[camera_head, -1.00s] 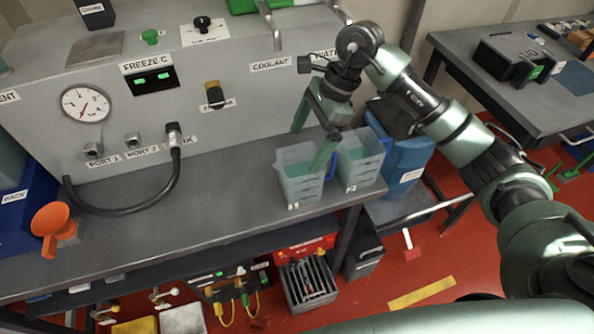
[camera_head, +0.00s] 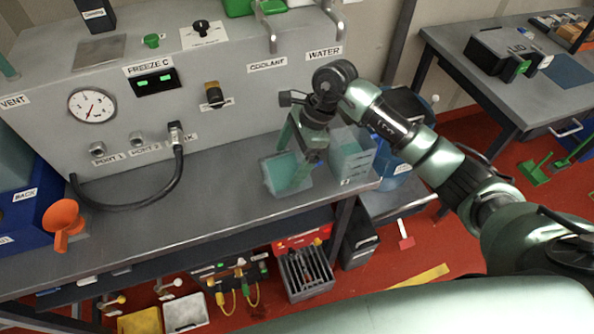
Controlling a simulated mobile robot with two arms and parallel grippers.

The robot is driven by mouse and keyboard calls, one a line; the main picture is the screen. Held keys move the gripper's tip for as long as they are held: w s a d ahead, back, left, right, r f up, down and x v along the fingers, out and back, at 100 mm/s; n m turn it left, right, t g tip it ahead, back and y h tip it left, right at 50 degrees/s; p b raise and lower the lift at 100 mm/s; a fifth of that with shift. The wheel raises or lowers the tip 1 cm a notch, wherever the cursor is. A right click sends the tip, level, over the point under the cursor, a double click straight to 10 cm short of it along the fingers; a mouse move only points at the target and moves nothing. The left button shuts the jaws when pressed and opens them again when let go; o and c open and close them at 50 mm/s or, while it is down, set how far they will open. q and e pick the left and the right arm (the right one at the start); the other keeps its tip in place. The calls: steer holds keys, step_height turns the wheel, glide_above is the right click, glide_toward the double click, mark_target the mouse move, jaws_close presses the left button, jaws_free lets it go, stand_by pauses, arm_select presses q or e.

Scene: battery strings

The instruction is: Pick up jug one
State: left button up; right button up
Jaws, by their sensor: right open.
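Two clear jugs with green liquid stand at the right end of the grey bench. The left jug (camera_head: 270,185) looks tilted, and its label does not show. The right jug (camera_head: 358,168) is upright, with a small label too small to read, so I cannot tell which is jug one. My right gripper (camera_head: 290,166) is open and points down at the left jug, its fingers over and beside it. The near finger hides part of the jug, and I cannot tell whether they touch. The left jug's handle is hidden. My left gripper is not in view.
A grey panel (camera_head: 225,115) with a gauge, ports and a black hose (camera_head: 140,207) backs the bench. COOLANT and WATER taps rise above the jugs. A blue container (camera_head: 392,178) is right of the bench. The bench's middle is clear.

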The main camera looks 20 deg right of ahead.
steer(key=shift+s+d+f+g, duration=0.15)
steer(key=shift+s+f, duration=0.1)
steer(key=shift+f, duration=0.35)
steer(key=shift+s+d+f+g, duration=0.1)
steer(key=shift+s+f+g, duration=0.1)
steer(key=shift+f, duration=0.35)
steer(key=c, duration=0.5)
steer(key=shift+d+r, duration=0.15)
steer(key=shift+r, duration=0.05)
jaws_close()
steer(key=shift+d+r, duration=0.1)
steer(key=shift+r, duration=0.1)
steer(key=shift+w+r, duration=0.1)
steer(key=shift+r, duration=0.1)
